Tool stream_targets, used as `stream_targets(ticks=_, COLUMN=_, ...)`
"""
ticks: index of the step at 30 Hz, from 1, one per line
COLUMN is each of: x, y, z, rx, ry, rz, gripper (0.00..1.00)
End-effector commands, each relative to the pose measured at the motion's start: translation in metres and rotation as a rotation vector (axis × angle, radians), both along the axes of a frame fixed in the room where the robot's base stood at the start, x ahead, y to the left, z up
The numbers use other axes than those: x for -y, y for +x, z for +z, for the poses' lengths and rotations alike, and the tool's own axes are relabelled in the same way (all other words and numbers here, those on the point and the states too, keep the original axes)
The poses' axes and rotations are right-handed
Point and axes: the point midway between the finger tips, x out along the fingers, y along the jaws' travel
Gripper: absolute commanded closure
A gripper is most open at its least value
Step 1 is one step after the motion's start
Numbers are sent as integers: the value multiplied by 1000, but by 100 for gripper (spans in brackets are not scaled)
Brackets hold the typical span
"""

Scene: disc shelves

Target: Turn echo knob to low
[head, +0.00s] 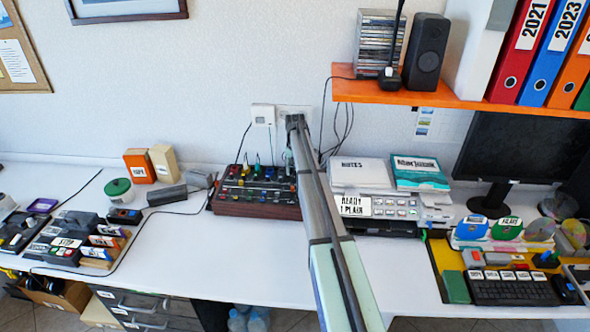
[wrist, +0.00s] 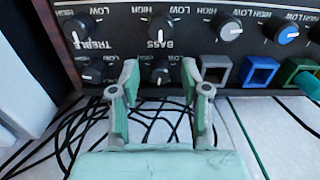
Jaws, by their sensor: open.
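The mixer panel (head: 258,208) stands on the desk near the wall in the head view. In the wrist view its dark face appears upside down, with knobs marked TREBLE (wrist: 80,27) and BASS (wrist: 160,27). I cannot read an ECHO label. My gripper (wrist: 160,72) is open in front of the panel. A small lower knob (wrist: 160,75) shows between its fingertips; contact cannot be told.
Grey (wrist: 216,69), blue (wrist: 259,71) and green (wrist: 300,70) sockets lie right of my fingers in the wrist view, with a teal plug (wrist: 307,83) at the green one. Black cables (wrist: 150,125) trail below. A printer (head: 385,207) stands to the right.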

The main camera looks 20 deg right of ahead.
Motion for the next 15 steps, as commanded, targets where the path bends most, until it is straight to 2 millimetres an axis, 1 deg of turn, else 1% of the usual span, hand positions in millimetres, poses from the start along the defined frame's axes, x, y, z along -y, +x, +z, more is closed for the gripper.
stream_targets(ticks=7, x=0, y=0, z=-1, rx=0, ry=0, rz=0, gripper=54)
stream_targets(ticks=8, x=0, y=0, z=-1, rx=0, ry=0, rz=0, gripper=61)
stream_targets(ticks=9, x=0, y=0, z=0, rx=0, ry=0, rz=0, gripper=75)
stream_targets(ticks=11, x=0, y=0, z=0, rx=0, ry=0, rz=0, gripper=96)
stream_targets(ticks=12, x=0, y=0, z=0, rx=0, ry=0, rz=0, gripper=100)
stream_targets(ticks=15, x=0, y=0, z=0, rx=0, ry=0, rz=0, gripper=100)
